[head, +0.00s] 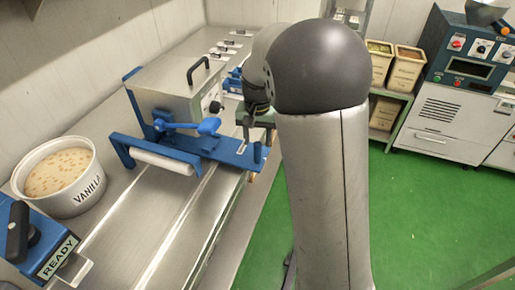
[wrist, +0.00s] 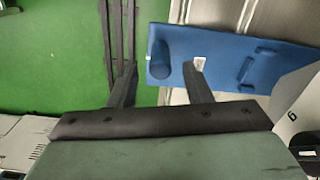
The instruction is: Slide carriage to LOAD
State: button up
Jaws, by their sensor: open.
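The carriage, as I take it, is a blue frame (head: 225,148) carrying a steel box (head: 170,85) with a black top handle. It sits on the counter's rails, with a blue lever (head: 208,126) and white roller at its near side. My gripper (head: 256,128) is over the right end of the blue plate, partly hidden by my arm. In the wrist view my gripper (wrist: 162,72) is open, fingers apart. A short blue upright knob (wrist: 161,58) on the blue plate (wrist: 225,62) appears between the fingertips; contact cannot be told. No LOAD marking is readable.
A READY sign (head: 58,258) on a blue block stands at the counter's near left. A VANILLA tub (head: 80,200) is beside the rails. The counter's near stretch (head: 150,215) is clear. Bins and a blue machine (head: 462,60) stand at the right across green floor.

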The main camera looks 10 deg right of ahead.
jog(key=shift+f, duration=2.65)
grip_shut()
jog(key=shift+w, duration=0.15)
